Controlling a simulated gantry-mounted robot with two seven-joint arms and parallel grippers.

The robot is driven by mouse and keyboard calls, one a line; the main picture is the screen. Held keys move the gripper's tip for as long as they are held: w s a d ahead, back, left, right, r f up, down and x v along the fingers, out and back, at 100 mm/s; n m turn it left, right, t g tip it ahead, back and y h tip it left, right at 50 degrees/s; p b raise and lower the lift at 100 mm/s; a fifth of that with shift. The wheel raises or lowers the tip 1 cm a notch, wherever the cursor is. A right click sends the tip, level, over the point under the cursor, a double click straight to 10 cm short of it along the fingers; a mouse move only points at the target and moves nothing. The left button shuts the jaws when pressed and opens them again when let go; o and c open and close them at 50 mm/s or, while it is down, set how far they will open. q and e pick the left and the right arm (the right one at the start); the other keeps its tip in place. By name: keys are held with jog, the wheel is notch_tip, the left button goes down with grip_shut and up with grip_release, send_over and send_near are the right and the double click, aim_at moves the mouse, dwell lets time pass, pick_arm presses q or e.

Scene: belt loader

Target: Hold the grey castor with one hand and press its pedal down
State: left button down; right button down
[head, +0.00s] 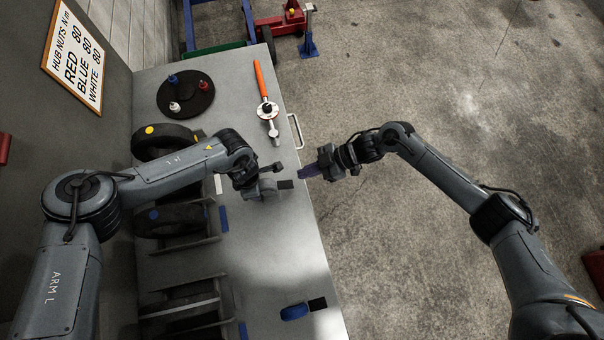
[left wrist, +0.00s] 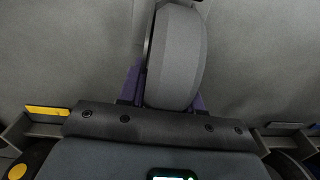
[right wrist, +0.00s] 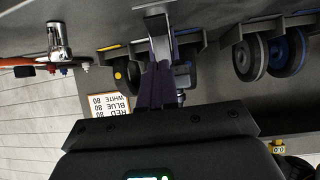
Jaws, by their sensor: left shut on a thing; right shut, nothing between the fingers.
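The grey castor (head: 267,189) is on the grey bench top near its right edge, with a dark flat piece, seemingly its pedal (head: 286,184), on its right side. My left gripper (head: 256,181) is shut on it. In the left wrist view the grey wheel (left wrist: 180,58) stands between the purple fingers (left wrist: 165,95). My right gripper (head: 309,170) is shut and empty, just right of the pedal near the bench edge, apart from it. In the right wrist view its purple fingers (right wrist: 155,88) are together and hide part of what lies behind.
An orange-handled wrench (head: 262,82) and a black disc (head: 186,94) with coloured pegs lie at the back of the bench (head: 265,250). Racks with wheels (head: 170,220) line the left side. A blue castor (head: 294,312) is at the front. A handle (head: 296,130) juts from the bench edge.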

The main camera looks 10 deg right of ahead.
jog(key=v, duration=0.9)
pick_arm(q)
jog(key=c, duration=0.7)
grip_release()
jog(key=shift+r, duration=0.1)
